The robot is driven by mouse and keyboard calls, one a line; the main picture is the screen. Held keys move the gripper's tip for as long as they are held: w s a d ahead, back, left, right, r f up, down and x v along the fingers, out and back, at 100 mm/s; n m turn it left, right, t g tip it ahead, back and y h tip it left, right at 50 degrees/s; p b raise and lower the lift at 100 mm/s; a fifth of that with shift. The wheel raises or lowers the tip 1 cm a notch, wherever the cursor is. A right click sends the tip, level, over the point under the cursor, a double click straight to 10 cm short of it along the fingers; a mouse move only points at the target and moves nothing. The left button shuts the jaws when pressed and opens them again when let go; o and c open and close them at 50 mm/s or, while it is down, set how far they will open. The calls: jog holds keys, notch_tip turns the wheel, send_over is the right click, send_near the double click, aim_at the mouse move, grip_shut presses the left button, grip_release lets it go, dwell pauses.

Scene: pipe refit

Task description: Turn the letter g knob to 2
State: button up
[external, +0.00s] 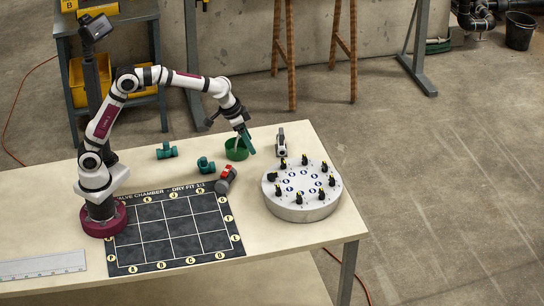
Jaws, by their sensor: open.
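A round grey disc (302,205) stands on the right of the table with several black knobs with yellow marks around its top. A ring of small blue round labels (289,187) lies inside the knobs. The labels are too small to read, so I cannot tell which knob is letter g or where any knob points. My gripper (243,139) is open, left of and behind the disc, over a green cup (236,152). A teal piece (249,142) is beside my fingers, and I cannot tell whether it touches them.
Teal pipe fittings (166,150) and (206,165) lie behind the mat. A red and grey valve (226,178) lies between the mat (178,228) and the disc. A white and black part (281,141) stands behind the disc. A ruler (40,266) lies at front left.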

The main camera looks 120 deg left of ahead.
jog(key=s+d+r+m+g, duration=0.1)
jog(key=s+d+m, duration=0.3)
jog(key=d, duration=0.7)
jog(key=s+d+r+m+h, duration=0.1)
jog(key=s+d+m, duration=0.2)
jog(key=d, duration=0.9)
jog(key=s, duration=0.3)
jog(key=shift+m+g+h, duration=0.3)
jog(key=shift+m+g, duration=0.1)
jog(key=shift+r, duration=0.1)
jog(key=shift+c, duration=0.2)
